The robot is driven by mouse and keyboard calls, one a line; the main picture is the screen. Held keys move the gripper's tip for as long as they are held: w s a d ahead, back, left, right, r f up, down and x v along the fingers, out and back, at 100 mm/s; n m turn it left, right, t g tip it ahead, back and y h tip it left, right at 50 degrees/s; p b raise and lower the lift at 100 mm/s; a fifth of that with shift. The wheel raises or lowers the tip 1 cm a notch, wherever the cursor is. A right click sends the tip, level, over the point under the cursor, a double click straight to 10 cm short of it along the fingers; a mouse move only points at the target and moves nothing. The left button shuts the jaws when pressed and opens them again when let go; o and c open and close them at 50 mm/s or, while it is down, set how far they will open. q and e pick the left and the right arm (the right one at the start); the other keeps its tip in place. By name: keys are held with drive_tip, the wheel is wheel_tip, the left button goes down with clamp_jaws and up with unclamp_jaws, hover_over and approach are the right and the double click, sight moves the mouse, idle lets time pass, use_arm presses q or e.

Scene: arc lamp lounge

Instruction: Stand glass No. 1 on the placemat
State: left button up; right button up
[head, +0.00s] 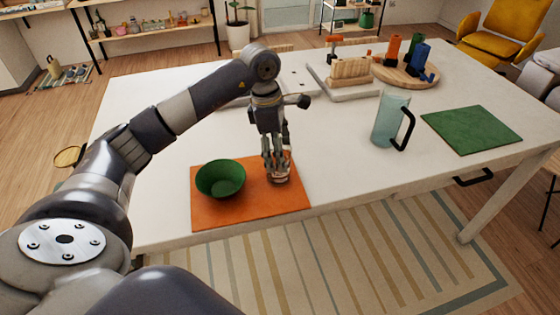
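An orange placemat (228,212) lies at the front left of the white table, with a green bowl (220,179) on its left part. My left gripper (277,167) points down over the mat's right part. Its fingers close around a small, clear, pinkish glass (280,177), which looks upright with its bottom at or just above the mat. The fingers hide most of the glass, and no number can be read on it. My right gripper is not in view.
A glass pitcher (390,118) with a black handle stands right of my gripper, and a green mat (470,130) lies beyond it. Farther back are a tray with a wooden rack (350,72) and a round board (405,76) with colored items. The table between gripper and pitcher is clear.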

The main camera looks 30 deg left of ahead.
use_arm(q)
wheel_tip(320, 180, up, 9)
drive_tip(key=a+b, duration=0.1)
drive_tip(key=shift+s+f, duration=0.2)
drive_tip(key=shift+s, duration=0.1)
idle(0.4)
